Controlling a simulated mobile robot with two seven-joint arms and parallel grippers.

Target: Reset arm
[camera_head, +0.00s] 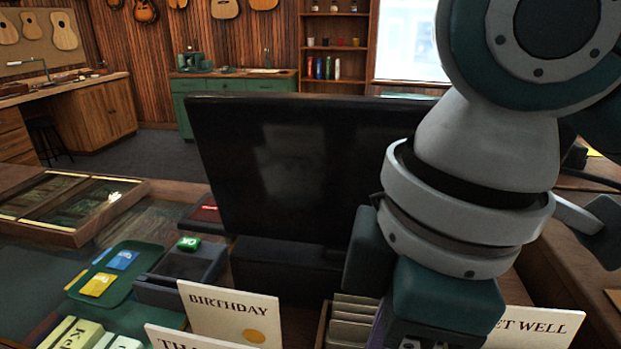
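My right arm comes in from the upper right and points down over the counter. The dark green body of my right gripper (445,298) is low in the head view, above and in front of the card box (323,325). Its fingertips are hidden or cut off by the bottom edge, so I cannot tell whether it is open or shut, or whether it holds anything. My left gripper is not in view.
A large black monitor (290,170) stands just behind my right gripper. Cards marked BIRTHDAY (230,312) and GET WELL (540,328) stand close to it. A green tray (115,275), a dark card device (180,275) and a display case (65,205) are at the left.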

